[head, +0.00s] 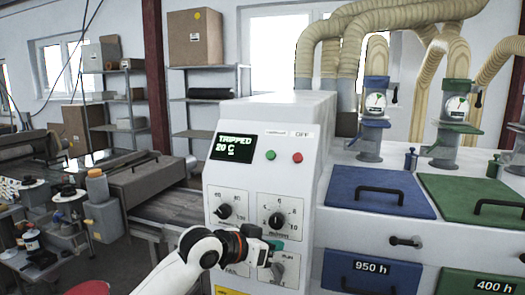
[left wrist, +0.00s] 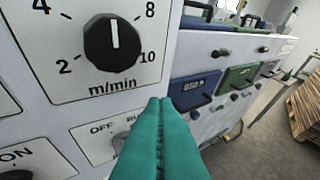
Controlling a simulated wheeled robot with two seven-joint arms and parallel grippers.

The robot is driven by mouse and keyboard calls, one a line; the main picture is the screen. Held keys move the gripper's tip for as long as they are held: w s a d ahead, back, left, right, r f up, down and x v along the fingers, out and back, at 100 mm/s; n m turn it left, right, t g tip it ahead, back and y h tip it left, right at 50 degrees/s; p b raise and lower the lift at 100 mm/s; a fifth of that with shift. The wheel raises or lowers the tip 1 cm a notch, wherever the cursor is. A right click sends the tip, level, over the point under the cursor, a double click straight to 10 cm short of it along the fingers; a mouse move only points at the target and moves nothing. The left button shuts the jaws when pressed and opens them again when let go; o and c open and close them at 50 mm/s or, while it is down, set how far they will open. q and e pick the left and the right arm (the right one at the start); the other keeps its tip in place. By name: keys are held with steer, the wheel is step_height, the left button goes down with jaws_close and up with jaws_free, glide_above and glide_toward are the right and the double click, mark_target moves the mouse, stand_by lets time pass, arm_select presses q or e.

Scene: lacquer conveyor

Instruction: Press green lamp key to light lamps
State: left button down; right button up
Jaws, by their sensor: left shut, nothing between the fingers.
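The white control cabinet (head: 242,186) stands in the middle of the head view. Its upper face has a small green key (head: 271,155) with a red key (head: 297,157) to its right. Labels, one reading OFF, sit above the keys. My left gripper (head: 277,245) is in front of the lower panel, well below the green key. Its teal fingers (left wrist: 160,101) are shut and empty in the left wrist view, just below the m/min knob (left wrist: 112,42). The green key is outside the wrist view.
Two more dials sit on the cabinet front, the left one (head: 224,211) clear of my arm. An OFF/RUN switch plate (left wrist: 100,138) is beside my fingers. Blue (head: 376,190) and green (head: 470,198) lidded units stand to the right. A conveyor (head: 160,200) runs at left.

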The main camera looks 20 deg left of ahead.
mark_target(271, 155)
arm_select(q)
steer(key=a+r+t+h, duration=0.1)
steer(key=a+r, duration=0.1)
steer(key=r, duration=1)
steer(key=w+a+r+t+h, duration=0.1)
steer(key=a+r+t, duration=0.1)
steer(key=r, duration=1.1)
steer(key=shift+w+a+r+h, duration=0.2)
steer(key=shift+a+h, duration=0.1)
steer(key=shift+a, duration=0.55)
steer(key=shift+f, duration=0.1)
steer(key=shift+w+d+f, duration=0.1)
steer(key=shift+w+f, duration=0.8)
steer(key=shift+w, duration=0.25)
steer(key=shift+w+a+f, duration=0.1)
steer(key=shift+w+f, duration=0.8)
steer(key=shift+w, duration=0.3)
steer(key=shift+w+d+f, duration=0.1)
steer(key=shift+w+f, duration=0.8)
steer(key=shift+w, duration=0.25)
steer(key=shift+w, duration=0.15)
